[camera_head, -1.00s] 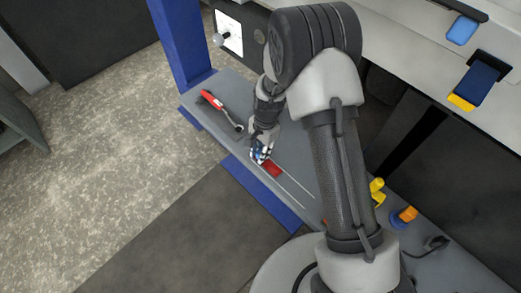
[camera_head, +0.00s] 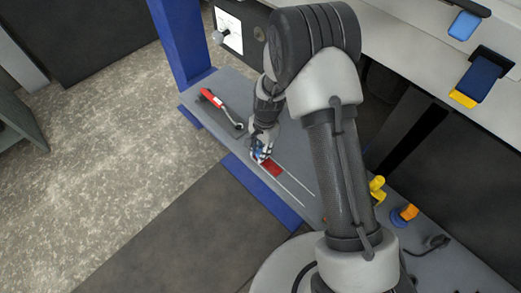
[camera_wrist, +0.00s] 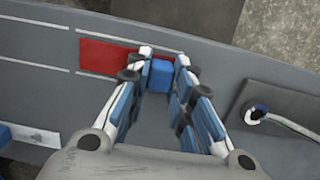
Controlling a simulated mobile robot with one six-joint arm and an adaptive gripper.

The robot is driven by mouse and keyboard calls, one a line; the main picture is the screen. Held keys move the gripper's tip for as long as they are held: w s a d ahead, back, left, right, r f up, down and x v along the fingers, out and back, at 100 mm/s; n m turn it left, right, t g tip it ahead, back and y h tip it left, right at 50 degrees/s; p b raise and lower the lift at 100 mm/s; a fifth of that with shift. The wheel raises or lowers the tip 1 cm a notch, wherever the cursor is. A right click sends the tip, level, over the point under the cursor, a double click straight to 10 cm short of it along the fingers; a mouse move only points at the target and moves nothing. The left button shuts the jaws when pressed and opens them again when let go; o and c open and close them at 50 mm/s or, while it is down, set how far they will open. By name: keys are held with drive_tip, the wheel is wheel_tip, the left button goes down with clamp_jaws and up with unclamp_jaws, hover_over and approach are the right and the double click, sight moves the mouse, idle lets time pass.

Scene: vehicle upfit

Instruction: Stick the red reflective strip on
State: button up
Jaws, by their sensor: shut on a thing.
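The red strip (camera_wrist: 103,56) lies flat on the grey surface, between thin white lines; it also shows in the head view (camera_head: 272,169). In the wrist view my gripper (camera_wrist: 160,68) is shut on a small blue block (camera_wrist: 160,76), which sits between the fingertips. The block and fingers are over or right beside the strip's right end and hide part of it. A bit of red shows beyond the block. I cannot tell whether the block presses on the strip.
A red-handled wrench-like tool (camera_head: 219,106) lies left of my gripper on the grey ledge (camera_head: 215,133). A blue post (camera_head: 183,40) rises behind it. Yellow (camera_head: 377,188) and orange (camera_head: 404,215) parts stand to the right. White lines run along the ledge right of the strip.

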drive_tip(key=o, duration=0.8)
drive_tip(key=shift+o, duration=0.2)
wheel_tip(320, 180, up, 12)
drive_tip(key=w+d, duration=0.1)
idle(0.7)
